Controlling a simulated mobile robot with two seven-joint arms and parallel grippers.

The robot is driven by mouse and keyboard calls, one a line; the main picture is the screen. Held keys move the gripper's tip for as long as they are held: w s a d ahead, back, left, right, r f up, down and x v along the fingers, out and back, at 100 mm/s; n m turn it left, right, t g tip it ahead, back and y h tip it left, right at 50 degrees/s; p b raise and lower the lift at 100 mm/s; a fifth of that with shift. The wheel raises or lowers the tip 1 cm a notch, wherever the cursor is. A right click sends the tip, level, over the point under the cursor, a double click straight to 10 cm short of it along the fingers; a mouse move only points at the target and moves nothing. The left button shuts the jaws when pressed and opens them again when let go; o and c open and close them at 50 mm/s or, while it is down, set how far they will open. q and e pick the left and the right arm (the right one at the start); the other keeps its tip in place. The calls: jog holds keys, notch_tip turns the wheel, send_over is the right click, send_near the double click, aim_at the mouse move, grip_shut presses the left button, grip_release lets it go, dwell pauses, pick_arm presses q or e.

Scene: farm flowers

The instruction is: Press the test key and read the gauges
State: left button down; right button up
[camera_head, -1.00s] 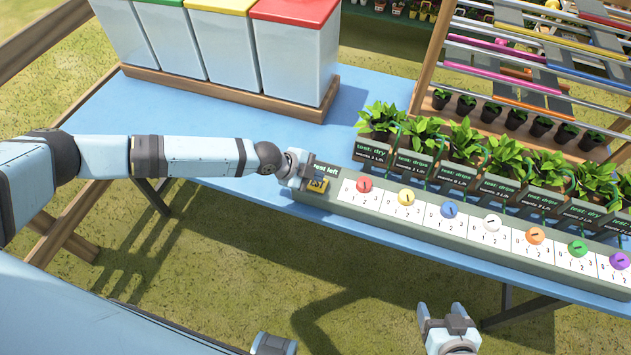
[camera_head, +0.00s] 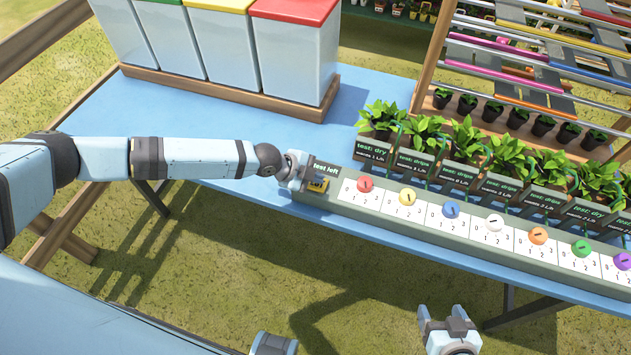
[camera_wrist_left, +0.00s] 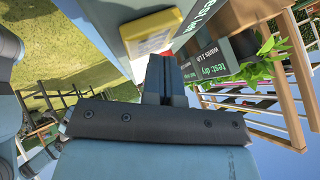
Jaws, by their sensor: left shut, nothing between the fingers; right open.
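A grey-green panel (camera_head: 440,239) carries a row of coloured knobs over 0-to-3 scales, from a red knob (camera_head: 365,184) to a purple one at the right edge. The yellow test key (camera_head: 318,187) is at its left end, below a "test left" display (camera_head: 324,169). My left gripper (camera_head: 303,184) is shut and empty beside the key. In the left wrist view its fingertips (camera_wrist_left: 164,62) are close to the key (camera_wrist_left: 152,32); contact is unclear. Gauge signs on the planters (camera_head: 374,150) read "test: dry" or "test: drips"; the smaller lines are hard to read. My right gripper (camera_head: 448,324) is open, apart from the panel.
Tall white bins (camera_head: 292,60) with coloured lids stand in a wooden tray at the back left. A wooden rack (camera_head: 432,60) with rails and small pots stands at the back right. The blue table (camera_head: 200,112) is bare left of the panel.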

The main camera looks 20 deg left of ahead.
aim_at(315, 184)
pick_arm(q)
jog(key=shift+f+b, duration=0.35)
jog(key=shift+f, duration=0.05)
jog(key=shift+r, duration=0.1)
dwell(0.4)
jog(key=shift+r+p, duration=0.55)
jog(key=shift+r, duration=0.3)
jog(key=shift+r, duration=0.1)
jog(key=shift+r+p, duration=1.75)
jog(key=shift+r, duration=0.7)
